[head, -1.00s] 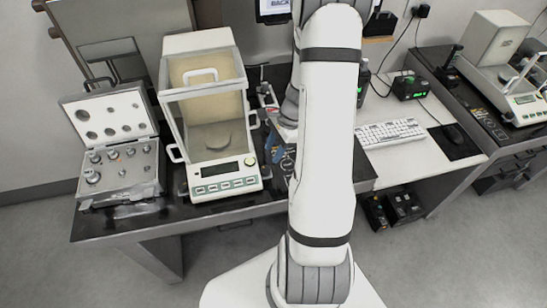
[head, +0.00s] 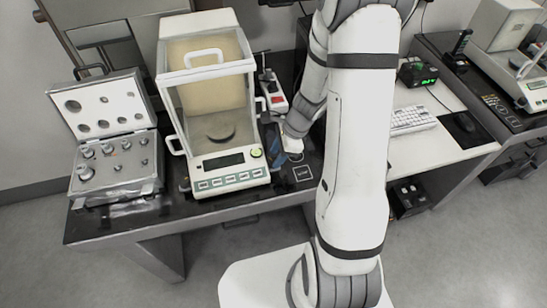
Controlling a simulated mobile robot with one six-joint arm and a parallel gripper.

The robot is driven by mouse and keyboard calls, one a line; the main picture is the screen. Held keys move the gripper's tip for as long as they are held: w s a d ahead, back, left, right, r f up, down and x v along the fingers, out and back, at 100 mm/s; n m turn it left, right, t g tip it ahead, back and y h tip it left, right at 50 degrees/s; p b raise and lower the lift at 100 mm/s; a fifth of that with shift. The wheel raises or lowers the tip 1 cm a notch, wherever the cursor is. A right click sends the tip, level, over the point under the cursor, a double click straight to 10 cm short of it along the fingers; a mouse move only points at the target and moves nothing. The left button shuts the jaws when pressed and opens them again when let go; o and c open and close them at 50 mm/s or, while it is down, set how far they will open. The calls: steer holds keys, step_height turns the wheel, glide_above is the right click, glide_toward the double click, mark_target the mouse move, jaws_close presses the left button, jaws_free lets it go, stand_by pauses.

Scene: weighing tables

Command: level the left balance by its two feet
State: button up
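The left balance (head: 230,183) stands on the dark table at the left. It has a glass draft shield with a white frame, a round pan inside, and a front panel with a display, a row of buttons and a small round yellow-green spot. I cannot make out its two feet clearly. My arm reaches over the table, and its wrist end with my gripper (head: 291,147) is low beside the balance's right side, apart from the front panel. The fingers are too small and partly hidden, so their opening does not show.
An open case of weights (head: 115,165) stands left of the balance. A power strip (head: 273,97) lies behind my wrist. A keyboard (head: 411,119) lies on the white desk at right, and another balance (head: 535,92) stands at far right.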

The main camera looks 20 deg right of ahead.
steer(key=shift+x, duration=0.85)
steer(key=shift+c, duration=0.6)
steer(key=c, duration=0.6)
steer(key=shift+n+g, duration=0.3)
steer(key=shift+n, duration=0.5)
steer(key=o, duration=0.7)
steer(key=shift+r, duration=0.15)
steer(key=v, duration=0.7)
steer(key=shift+d+r, duration=0.1)
steer(key=shift+r, duration=0.15)
